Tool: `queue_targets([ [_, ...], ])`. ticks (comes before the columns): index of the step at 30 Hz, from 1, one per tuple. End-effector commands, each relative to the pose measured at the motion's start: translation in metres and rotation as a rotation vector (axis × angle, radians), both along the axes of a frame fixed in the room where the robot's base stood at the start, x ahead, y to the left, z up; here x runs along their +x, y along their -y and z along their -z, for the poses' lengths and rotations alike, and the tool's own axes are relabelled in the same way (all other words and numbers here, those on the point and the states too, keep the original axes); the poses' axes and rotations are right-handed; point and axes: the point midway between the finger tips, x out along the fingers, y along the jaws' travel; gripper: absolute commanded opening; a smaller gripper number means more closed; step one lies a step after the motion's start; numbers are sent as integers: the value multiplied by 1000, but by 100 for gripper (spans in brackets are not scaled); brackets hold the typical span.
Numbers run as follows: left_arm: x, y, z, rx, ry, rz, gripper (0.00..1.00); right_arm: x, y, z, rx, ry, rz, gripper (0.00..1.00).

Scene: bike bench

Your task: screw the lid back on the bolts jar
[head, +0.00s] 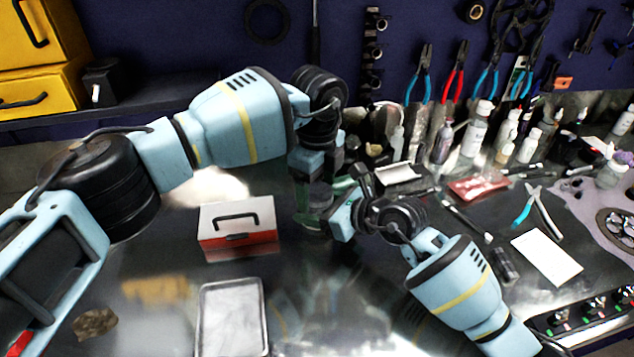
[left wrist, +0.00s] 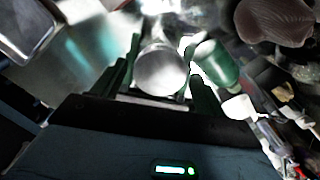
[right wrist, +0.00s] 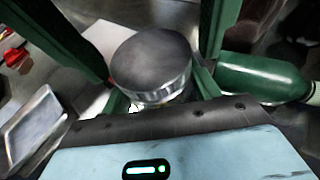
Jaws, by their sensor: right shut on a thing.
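The bolts jar (head: 312,222) stands on the bench between my two grippers, mostly hidden by them in the head view. Its round silver lid sits at the top of it in the right wrist view (right wrist: 150,65); whether it is threaded on cannot be told. In the left wrist view the lid (left wrist: 160,70) lies between my left gripper's fingers. My left gripper (head: 318,190) reaches down from above, its fingers on either side of the lid and apart from it on the right. My right gripper (head: 340,215) comes in from the right and is shut on the jar below the lid.
A red and white toolbox (head: 238,228) stands just left of the jar, with a metal tray (head: 232,318) in front. A green bottle (right wrist: 262,80) is close by in the right wrist view. Pliers (head: 538,212), a white card (head: 546,257) and several bottles are at the right.

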Motion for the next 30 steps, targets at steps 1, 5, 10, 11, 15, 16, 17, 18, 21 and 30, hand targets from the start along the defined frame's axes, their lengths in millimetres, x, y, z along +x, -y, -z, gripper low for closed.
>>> queue_targets([
  [1, 0, 0, 0, 0, 0, 0, 66, 0, 0, -1, 1, 2, 0, 0],
  [5, 0, 0, 0, 0, 0, 0, 49, 0, 0, -1, 1, 2, 0, 0],
  [10, 0, 0, 0, 0, 0, 0, 30, 0, 0, -1, 1, 2, 0, 0],
  [11, 0, 0, 0, 0, 0, 0, 30, 0, 0, -1, 1, 2, 0, 0],
  [15, 0, 0, -1, 1, 0, 58, 30, 0, 0, -1, 1, 2, 0, 0],
  [16, 0, 0, -1, 1, 0, 89, 30, 0, 0, -1, 1, 2, 0, 0],
  [17, 0, 0, -1, 1, 0, 125, 30, 0, 0, -1, 1, 2, 0, 0],
  [18, 0, 0, -1, 2, -1, 181, 30, 0, 0, -1, 1, 2, 0, 0],
  [21, 0, 0, -1, 2, -2, 324, 30, 0, 0, -1, 1, 2, 0, 0],
  [30, 0, 0, 0, 2, -5, 566, 30, 0, 0, -1, 1, 2, 0, 0],
])
